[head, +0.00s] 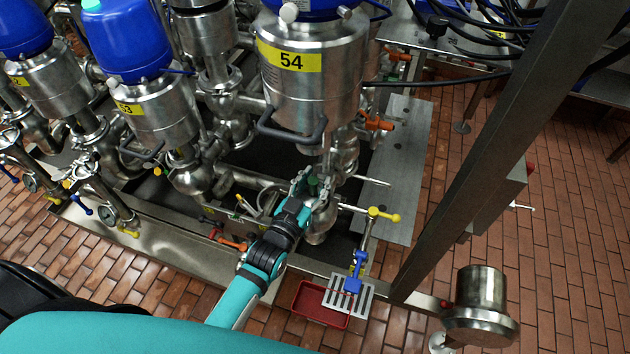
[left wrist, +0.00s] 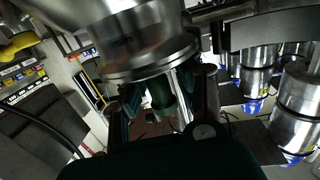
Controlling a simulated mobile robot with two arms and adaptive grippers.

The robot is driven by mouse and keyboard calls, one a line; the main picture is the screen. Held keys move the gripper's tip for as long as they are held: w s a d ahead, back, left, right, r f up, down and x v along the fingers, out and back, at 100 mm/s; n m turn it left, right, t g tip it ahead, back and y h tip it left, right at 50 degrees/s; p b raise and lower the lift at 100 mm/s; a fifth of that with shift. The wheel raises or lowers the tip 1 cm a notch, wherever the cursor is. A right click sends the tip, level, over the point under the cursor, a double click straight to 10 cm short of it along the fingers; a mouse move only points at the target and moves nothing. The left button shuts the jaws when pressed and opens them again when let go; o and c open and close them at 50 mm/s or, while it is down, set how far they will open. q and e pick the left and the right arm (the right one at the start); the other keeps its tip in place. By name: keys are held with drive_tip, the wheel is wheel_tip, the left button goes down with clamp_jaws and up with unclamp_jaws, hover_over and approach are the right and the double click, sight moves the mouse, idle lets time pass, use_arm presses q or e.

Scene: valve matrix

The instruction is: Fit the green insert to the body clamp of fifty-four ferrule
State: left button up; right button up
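The valve labelled 54 (head: 291,56) stands at the top middle of the head view, a steel body under a blue top. My left gripper (head: 312,188) is below it, among the steel pipework. A dark green insert (head: 312,184) shows between its fingers. In the left wrist view the green insert (left wrist: 161,92) sits between the fingers of my left gripper (left wrist: 163,98), just under a wide steel flange (left wrist: 150,62). Whether the insert touches the steel cannot be told. The body clamp is not clearly distinguishable. My right gripper is not in view.
Valve 53 (head: 130,107) stands to the left. A yellow-handled valve (head: 383,214) and a blue fitting (head: 354,284) are right of my arm. A red tray (head: 310,304) and a slotted grey plate (head: 362,303) lie below. A steel post (head: 490,160) crosses the right side.

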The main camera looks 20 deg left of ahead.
use_arm(q)
drive_tip(key=shift+f, duration=0.15)
drive_tip(key=shift+s, duration=0.25)
drive_tip(key=s+a, duration=0.2)
drive_tip(key=s, duration=0.9)
drive_tip(key=s+a+f+g+y, duration=0.1)
drive_tip(key=s+f+g, duration=0.35)
drive_tip(key=f, duration=1.05)
drive_tip(key=s+f+g, duration=0.4)
drive_tip(key=s+f, duration=0.2)
drive_tip(key=f, duration=0.9)
drive_tip(key=s+a+f+g+y, duration=0.1)
drive_tip(key=s+a+f+g, duration=0.1)
drive_tip(key=s+f+g, duration=0.2)
drive_tip(key=s+a+f+g, duration=0.3)
drive_tip(key=s+f, duration=0.8)
drive_tip(key=s, duration=0.7)
drive_tip(key=shift+s+a+f+m+g+y, duration=0.2)
drive_tip(key=shift+a+f+m+g+y, duration=0.15)
drive_tip(key=shift+g, duration=0.2)
